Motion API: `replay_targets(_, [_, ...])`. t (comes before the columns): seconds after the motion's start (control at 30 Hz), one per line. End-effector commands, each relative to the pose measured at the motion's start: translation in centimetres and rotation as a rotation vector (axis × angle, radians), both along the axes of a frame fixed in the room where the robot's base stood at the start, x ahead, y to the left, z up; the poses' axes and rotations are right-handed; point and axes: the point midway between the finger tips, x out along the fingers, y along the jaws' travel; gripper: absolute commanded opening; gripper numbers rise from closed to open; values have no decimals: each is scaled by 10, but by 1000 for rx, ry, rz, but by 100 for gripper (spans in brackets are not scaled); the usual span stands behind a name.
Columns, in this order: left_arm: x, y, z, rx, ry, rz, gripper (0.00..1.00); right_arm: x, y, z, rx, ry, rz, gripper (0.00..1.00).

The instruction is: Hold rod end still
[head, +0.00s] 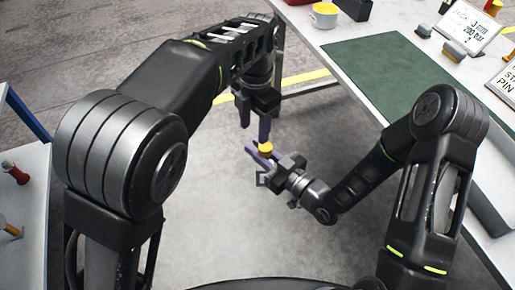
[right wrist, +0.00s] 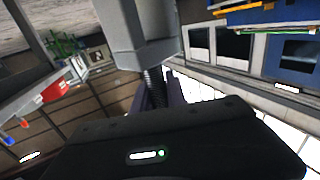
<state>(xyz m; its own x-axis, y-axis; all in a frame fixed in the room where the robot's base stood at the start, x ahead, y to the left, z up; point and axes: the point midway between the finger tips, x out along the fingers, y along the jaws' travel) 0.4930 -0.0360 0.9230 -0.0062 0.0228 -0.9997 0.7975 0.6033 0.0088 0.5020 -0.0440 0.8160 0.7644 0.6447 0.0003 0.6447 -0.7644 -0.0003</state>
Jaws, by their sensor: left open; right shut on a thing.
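A small part with a yellow-orange round end (head: 265,148) sits at the fingers of my right gripper (head: 258,154), which is shut on it; I take this part as the rod end. In the right wrist view a dark threaded shaft (right wrist: 154,88) runs between the purple-grey fingers, below a large grey faceted piece (right wrist: 143,35) that I cannot name for sure. My left gripper (head: 255,121) is open, fingers pointing down, just above the yellow end. Whether it touches the part cannot be told.
A white table (head: 315,38) with a green mat (head: 385,75) stands at the upper right, bearing a yellow-and-white cup (head: 324,15), a dark box (head: 354,9) and printed signs (head: 466,27). Another table (head: 36,205) is at the left edge. Both grippers are over open floor.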

Motion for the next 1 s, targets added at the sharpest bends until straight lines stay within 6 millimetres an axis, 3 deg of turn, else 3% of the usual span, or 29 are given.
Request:
replay_targets(0.2, [-12,-25,21,-20,-7,36,49,0,0,1,1,-3,1,0])
replay_targets(0.57, [-13,-26,21,-22,-6,38,49,0,0,1,1,-3,0,0])
replay_targets(0.77, [-13,-26,12,-23,-6,38,49,0,0,1,1,-3,1,0])
replay_targets(1.0, [-14,-26,-20,-22,-3,38,49,0,0,1,1,-3,0,0])
